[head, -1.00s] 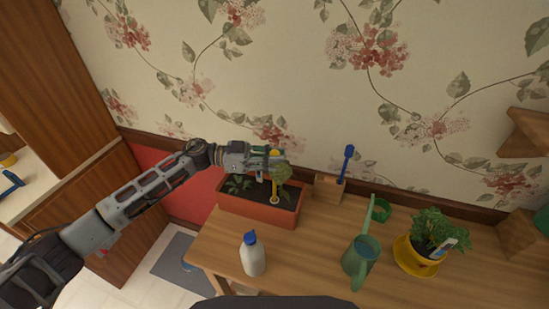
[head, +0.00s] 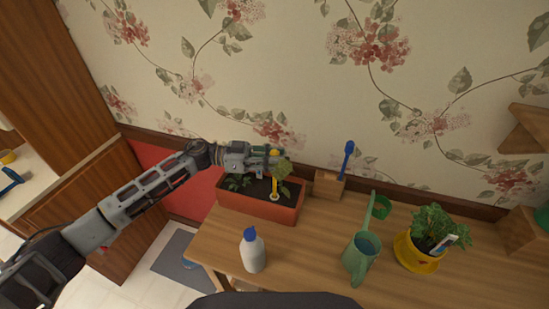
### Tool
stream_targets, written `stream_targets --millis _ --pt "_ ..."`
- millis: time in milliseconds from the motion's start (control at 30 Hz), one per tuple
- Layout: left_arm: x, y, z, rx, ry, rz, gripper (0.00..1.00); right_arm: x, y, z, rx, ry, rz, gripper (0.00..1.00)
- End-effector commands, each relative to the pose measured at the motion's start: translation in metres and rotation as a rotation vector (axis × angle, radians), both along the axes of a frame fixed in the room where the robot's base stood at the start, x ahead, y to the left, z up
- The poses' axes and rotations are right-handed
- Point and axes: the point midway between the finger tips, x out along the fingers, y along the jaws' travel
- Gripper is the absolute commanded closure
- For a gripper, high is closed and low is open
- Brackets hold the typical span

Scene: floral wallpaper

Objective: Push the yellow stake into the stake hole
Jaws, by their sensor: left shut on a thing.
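The yellow stake (head: 275,186) stands roughly upright in the terracotta planter box (head: 252,206), beside a leafy plant (head: 282,171). My left gripper (head: 272,157) reaches in from the left above the planter and is shut on the upper part of the stake. The fingers and leaves partly cover the stake. Its lower end meets a small yellow ring at the dark soil, where the stake hole seems to be. I cannot tell how deep the stake sits. My right gripper is not in view.
A white bottle with a blue cap (head: 252,251) stands in front of the planter. A wooden block with a blue-handled tool (head: 346,160), a green watering can (head: 361,257) and a yellow pot (head: 416,256) with a plant are to the right. The wallpapered wall is close behind.

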Motion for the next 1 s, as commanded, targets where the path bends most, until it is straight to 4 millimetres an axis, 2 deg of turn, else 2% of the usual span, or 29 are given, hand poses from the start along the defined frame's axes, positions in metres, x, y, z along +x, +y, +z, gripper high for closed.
stream_targets --millis 633,667,700,833,1000 --pt "-0.0001 -0.0001 -0.0101 0.0 0.0 0.0 1.0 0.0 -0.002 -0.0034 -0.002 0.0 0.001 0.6" --pt "-0.0001 0.0 -0.0096 0.0 -0.001 0.0 0.74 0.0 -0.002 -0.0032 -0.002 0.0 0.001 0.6" --pt "0.0 -0.0001 -0.0094 0.0 -0.001 0.0 0.69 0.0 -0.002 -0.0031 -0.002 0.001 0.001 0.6" --pt "-0.0001 0.0 -0.0094 0.0 -0.001 0.0 0.53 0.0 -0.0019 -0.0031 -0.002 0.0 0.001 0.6" --pt "-0.0001 0.0 -0.0094 0.0 0.0 0.0 0.53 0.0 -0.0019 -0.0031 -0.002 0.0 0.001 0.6"
